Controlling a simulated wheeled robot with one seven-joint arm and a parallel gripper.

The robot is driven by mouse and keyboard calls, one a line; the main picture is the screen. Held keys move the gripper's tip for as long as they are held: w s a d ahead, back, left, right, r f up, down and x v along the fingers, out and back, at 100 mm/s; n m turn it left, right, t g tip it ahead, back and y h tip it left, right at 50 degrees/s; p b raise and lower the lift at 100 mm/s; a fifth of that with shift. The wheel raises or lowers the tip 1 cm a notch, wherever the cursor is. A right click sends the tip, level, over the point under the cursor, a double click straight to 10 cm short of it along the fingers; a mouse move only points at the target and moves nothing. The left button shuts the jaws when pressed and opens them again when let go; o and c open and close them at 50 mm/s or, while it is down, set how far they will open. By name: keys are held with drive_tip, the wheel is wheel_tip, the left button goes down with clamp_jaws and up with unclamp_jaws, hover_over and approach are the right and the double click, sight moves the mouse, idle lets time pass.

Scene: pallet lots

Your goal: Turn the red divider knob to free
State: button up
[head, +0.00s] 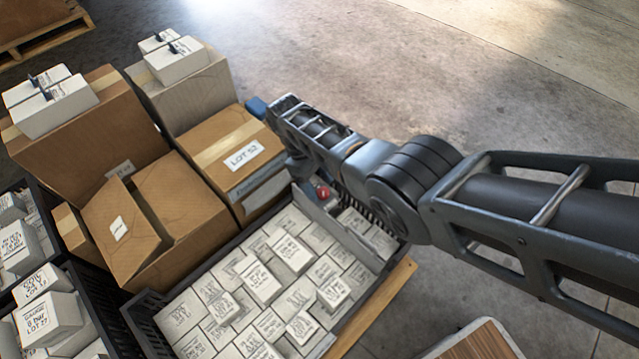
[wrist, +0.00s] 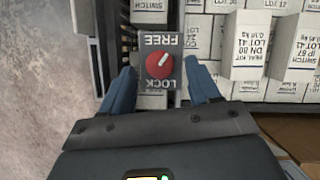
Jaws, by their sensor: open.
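The red divider knob (wrist: 158,66) sits on a dark plate (wrist: 145,90) marked FREE at the top and LOCK at the bottom of the wrist view. A white mark on the knob slants toward the upper right. In the head view the knob (head: 323,192) shows small beside my arm, at the crate's upper edge. My gripper (wrist: 159,68) is open, with one blue finger to the left and one to the right of the knob. Neither finger visibly touches it. In the head view the fingers are mostly hidden by the arm.
A black crate (head: 149,311) full of white lot boxes (head: 263,284) stands below the knob, with a smaller strip of boxes (head: 368,232) beyond the divider. Brown cartons (head: 181,203) are stacked to the left. The concrete floor (head: 480,80) at the upper right is clear.

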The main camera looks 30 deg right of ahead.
drive_tip(key=p+v, duration=0.2)
drive_tip(key=v, duration=0.4)
drive_tip(key=shift+w+r, duration=0.2)
drive_tip(key=shift+r, duration=0.05)
drive_tip(key=shift+a, duration=0.1)
